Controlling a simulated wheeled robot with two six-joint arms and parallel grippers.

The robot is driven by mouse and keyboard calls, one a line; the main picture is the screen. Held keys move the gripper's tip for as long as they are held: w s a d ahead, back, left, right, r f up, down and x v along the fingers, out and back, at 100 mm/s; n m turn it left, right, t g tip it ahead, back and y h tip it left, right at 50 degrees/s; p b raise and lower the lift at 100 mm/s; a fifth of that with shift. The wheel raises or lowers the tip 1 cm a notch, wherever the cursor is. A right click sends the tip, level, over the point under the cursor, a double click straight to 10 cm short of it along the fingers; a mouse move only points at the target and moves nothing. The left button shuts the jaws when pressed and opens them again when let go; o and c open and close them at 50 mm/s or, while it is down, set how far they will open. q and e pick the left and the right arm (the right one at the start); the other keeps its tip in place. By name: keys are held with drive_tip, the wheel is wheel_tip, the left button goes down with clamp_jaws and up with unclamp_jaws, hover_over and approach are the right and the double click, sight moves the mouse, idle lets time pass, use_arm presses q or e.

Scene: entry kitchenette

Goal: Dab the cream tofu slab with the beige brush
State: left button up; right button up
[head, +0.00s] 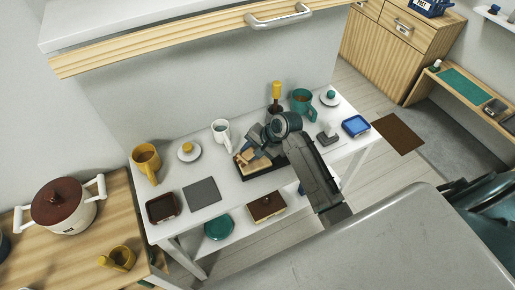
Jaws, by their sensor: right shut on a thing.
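My right gripper (257,145) reaches over the white table, with its jaws pointing down and to the left above a dark tray (262,171). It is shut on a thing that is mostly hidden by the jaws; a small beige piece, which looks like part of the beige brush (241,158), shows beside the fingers. A cream slab, likely the tofu (256,165), lies in the tray, partly covered by the gripper. I cannot tell whether brush and slab touch. My left gripper is not in view.
A lower shelf holds a green dish (218,227).

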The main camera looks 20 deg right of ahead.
drive_tip(key=shift+a, duration=0.7)
drive_tip(key=shift+d, duration=0.1)
drive_tip(key=shift+w+r, duration=0.1)
drive_tip(key=shift+r, duration=2.9)
drive_tip(key=shift+r, duration=0.1)
drive_tip(key=shift+r, duration=1.45)
drive_tip(key=shift+f, duration=0.1)
